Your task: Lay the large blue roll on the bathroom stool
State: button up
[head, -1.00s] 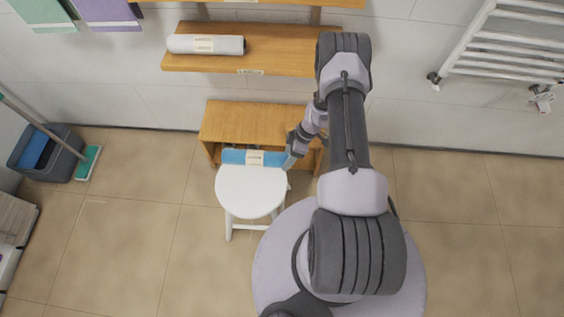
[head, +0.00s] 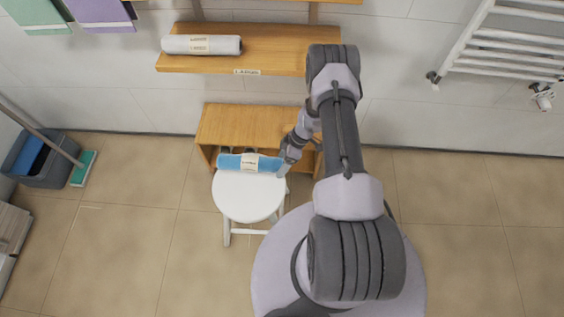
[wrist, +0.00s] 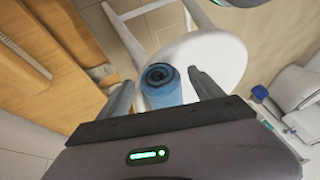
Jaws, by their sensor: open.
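The large blue roll (head: 232,161) with a pale label band lies crosswise at the far edge of the white stool's round seat (head: 247,198). Its underside is hidden, so I cannot tell how fully it rests on the seat. In the wrist view the blue roll (wrist: 160,88) is seen end-on, with the stool seat (wrist: 219,58) behind it. My gripper (wrist: 161,78) is open, one finger on each side of the roll's near end, with gaps visible. In the head view my gripper (head: 283,171) is at the roll's right end.
A low wooden cabinet (head: 250,122) stands right behind the stool. Above it a wooden shelf (head: 285,62) holds a grey-white roll (head: 180,45). A grey bucket (head: 48,168) and mop are at far left. A towel radiator (head: 500,55) hangs at right. Floor left of the stool is clear.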

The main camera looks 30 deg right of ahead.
jog(key=w+p+v, duration=0.1)
jog(key=p+v, duration=0.4)
jog(key=v, duration=0.7)
jog(key=w+a+r+m+t+h, duration=0.1)
jog(key=a+r+m, duration=0.3)
jog(key=r, duration=1.2)
jog(key=w+a+r+m+t+h, duration=0.15)
jog(key=a+r, duration=0.45)
jog(key=r, duration=1)
jog(key=s+a+r+m, duration=0.4)
jog(key=s+a+r, duration=0.35)
jog(key=r, duration=0.45)
jog(key=s+a+r+m+t, duration=0.1)
jog(key=s+a+r+m, duration=0.1)
jog(key=s, duration=0.4)
jog(key=s+a+r+m+t, duration=0.1)
jog(key=s+a+m, duration=0.1)
jog(key=s, duration=0.4)
jog(key=shift+s+r+m+t+h, duration=0.35)
jog(key=shift+s+r+m, duration=0.05)
jog(key=shift+m, duration=0.35)
